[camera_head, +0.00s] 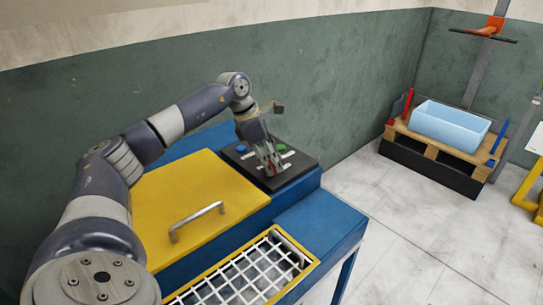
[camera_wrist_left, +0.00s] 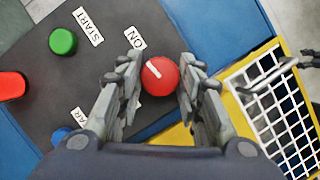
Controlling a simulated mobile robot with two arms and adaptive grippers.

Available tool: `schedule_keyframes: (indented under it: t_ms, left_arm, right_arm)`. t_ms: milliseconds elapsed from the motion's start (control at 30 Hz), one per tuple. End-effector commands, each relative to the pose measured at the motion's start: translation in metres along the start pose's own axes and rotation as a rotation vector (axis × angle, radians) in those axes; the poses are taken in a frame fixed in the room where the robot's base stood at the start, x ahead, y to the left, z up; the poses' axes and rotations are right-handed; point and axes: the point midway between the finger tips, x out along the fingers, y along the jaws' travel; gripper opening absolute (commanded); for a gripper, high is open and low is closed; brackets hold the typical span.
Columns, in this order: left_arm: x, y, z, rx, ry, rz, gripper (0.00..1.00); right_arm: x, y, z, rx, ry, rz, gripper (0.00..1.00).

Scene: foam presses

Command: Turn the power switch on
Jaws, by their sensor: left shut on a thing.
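The power switch is a round red knob (camera_wrist_left: 163,82) on the black control panel (camera_wrist_left: 85,85). A white mark on the knob points to the upper left of the wrist view, roughly towards the "ON" label (camera_wrist_left: 135,37). My left gripper (camera_head: 271,168) reaches down onto the same panel (camera_head: 300,170) in the head view. In the left wrist view its two fingers (camera_wrist_left: 157,88) sit on either side of the knob and are shut on it. The gripper hides the knob in the head view.
A green button (camera_wrist_left: 63,41), a red button (camera_wrist_left: 12,86) and a blue button (camera_wrist_left: 60,136) share the panel. A yellow lid with a metal handle (camera_head: 197,222) and a white grid (camera_head: 240,277) lie nearby. A light-blue bin (camera_head: 450,126) stands far right on a pallet.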

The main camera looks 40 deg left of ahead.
Motion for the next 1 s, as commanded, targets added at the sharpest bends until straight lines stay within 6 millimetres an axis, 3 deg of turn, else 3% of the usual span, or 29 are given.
schedule_keyframes:
  t_ms: [300,867,900,967,1000]
  left_arm:
    - [-0.0010,0.0011,0.0007,0.117,0.000,-0.047,0.10]
    - [-0.0001,0.0013,0.0002,0.143,0.000,-0.056,0.10]
    - [-0.0001,0.0012,0.0002,0.143,0.000,-0.056,0.43]
    - [-0.0001,0.0012,0.0002,0.142,0.001,-0.056,0.54]
    - [-0.0001,0.0012,0.0002,0.142,0.001,-0.056,0.54]
  right_arm:
    - [-0.0104,0.0024,-0.0003,-0.001,-0.001,0.003,0.66]
    - [-0.0113,0.0019,-0.0002,-0.002,-0.001,0.002,0.66]
    - [-0.0113,0.0019,-0.0002,-0.002,-0.001,0.002,0.66]
    - [-0.0113,0.0018,-0.0001,-0.002,-0.001,0.002,0.66]
    - [-0.0113,0.0018,-0.0001,-0.002,-0.001,0.002,0.66]
